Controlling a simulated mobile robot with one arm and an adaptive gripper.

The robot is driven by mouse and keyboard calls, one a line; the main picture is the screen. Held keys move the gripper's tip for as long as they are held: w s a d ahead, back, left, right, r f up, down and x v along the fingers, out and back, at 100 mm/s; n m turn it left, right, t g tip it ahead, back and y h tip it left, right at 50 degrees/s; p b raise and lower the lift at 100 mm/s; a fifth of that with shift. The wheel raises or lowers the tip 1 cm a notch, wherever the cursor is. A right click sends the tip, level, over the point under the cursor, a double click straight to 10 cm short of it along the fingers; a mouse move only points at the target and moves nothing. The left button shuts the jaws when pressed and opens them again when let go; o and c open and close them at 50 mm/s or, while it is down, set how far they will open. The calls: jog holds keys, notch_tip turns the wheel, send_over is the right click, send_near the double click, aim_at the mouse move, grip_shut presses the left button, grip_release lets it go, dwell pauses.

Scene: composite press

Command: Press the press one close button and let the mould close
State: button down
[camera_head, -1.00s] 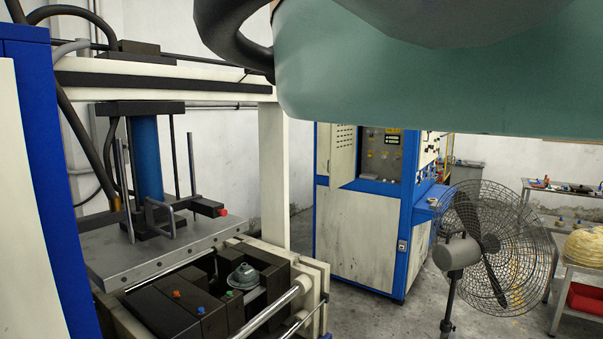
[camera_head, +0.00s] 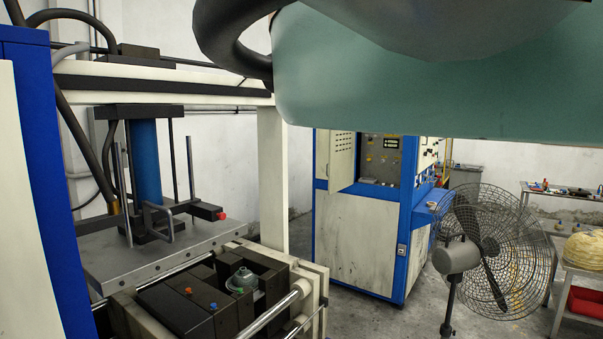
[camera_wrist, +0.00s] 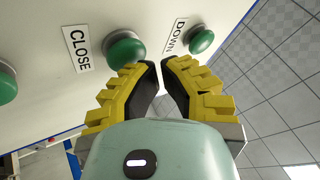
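In the wrist view, a pale panel (camera_wrist: 40,25) carries green buttons, with a CLOSE label (camera_wrist: 77,49) to the left of the middle green button (camera_wrist: 125,47). My gripper (camera_wrist: 161,65) has yellow fingers with dark pads, their tips close together with a narrow gap between. The left fingertip overlaps the lower right edge of that button; I cannot tell whether it touches. In the head view, the mould's dark blocks (camera_head: 170,312), with orange and blue knobs, lie in the press (camera_head: 272,180) beside a grey-green domed part (camera_head: 241,281).
Another green button (camera_wrist: 201,40) sits right of the DOWN label (camera_wrist: 174,36); one more (camera_wrist: 5,84) is cut off at the left edge. In the head view, a control cabinet (camera_head: 355,235), a fan (camera_head: 485,245) and a side table stand beyond the press.

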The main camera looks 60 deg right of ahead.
jog(key=shift+s+a, duration=0.1)
jog(key=shift+s, duration=0.45)
jog(key=s, duration=0.5)
jog(key=shift+b, duration=0.4)
dwell(0.4)
